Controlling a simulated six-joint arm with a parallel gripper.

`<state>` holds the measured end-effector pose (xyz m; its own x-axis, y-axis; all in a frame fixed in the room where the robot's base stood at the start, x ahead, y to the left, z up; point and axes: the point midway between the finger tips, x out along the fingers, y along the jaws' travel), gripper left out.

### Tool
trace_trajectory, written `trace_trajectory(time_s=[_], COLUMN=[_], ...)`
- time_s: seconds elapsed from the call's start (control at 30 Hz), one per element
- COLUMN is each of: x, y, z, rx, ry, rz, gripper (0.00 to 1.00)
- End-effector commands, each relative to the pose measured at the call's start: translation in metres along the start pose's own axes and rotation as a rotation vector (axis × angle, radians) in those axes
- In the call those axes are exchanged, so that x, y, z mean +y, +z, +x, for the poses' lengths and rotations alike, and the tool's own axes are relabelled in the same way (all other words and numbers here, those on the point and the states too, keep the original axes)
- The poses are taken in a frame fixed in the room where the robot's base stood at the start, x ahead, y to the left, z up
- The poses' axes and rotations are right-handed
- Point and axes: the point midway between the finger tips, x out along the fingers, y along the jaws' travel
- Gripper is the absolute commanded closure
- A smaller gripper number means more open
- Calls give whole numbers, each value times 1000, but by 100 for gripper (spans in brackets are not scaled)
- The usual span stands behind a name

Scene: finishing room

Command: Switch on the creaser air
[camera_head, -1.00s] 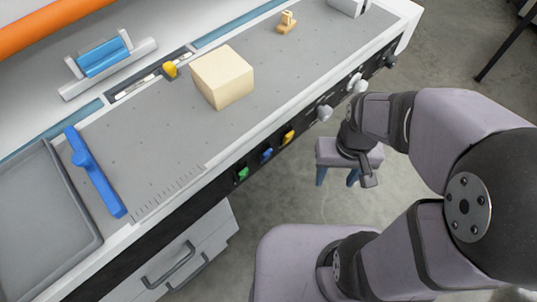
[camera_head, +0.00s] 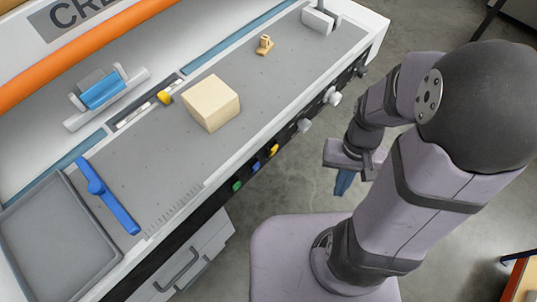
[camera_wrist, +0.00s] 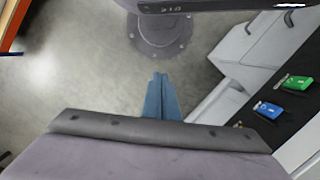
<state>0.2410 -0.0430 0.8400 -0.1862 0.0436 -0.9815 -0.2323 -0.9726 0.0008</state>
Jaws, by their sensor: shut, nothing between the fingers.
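The creaser's black front panel carries small coloured switches: green (camera_head: 237,186), blue (camera_head: 256,166) and yellow (camera_head: 273,150). Farther right are two pale knobs (camera_head: 305,126) (camera_head: 332,97) and a dark knob (camera_head: 361,71). No label telling which is the air can be read. The green switch (camera_wrist: 298,83) and blue switch (camera_wrist: 268,110) also show in the wrist view, at the right. My gripper (camera_head: 344,184) is shut and empty, in the open space right of the panel, apart from every control. Its blue fingers (camera_wrist: 160,98) lie together in the wrist view.
On the grey creaser bed (camera_head: 160,150) lie a cream block (camera_head: 211,103), a blue bar (camera_head: 107,196) and a small wooden piece (camera_head: 265,45). A grey tray (camera_head: 62,240) is at the left. Drawers (camera_head: 190,262) sit below the panel.

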Motion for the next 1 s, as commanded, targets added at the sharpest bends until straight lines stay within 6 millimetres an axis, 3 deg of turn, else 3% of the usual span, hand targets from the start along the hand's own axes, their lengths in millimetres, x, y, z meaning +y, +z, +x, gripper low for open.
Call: trace_trajectory(time_s=[0.03,0.27,0.47,0.6,0.73,0.87,1.0], x=[6,40,88,111,118,110,85], y=[11,52,73,64,46,22,-4], z=[-16,-35,-45,-39,-30,-19,-9], rx=[-38,-197,-256,-220,-152,-58,69], ry=[-6,24,104,141,149,137,104], rz=[30,49,-113,-329,-570,-841,-1157], gripper=[100,100,100,100,100,100,100])
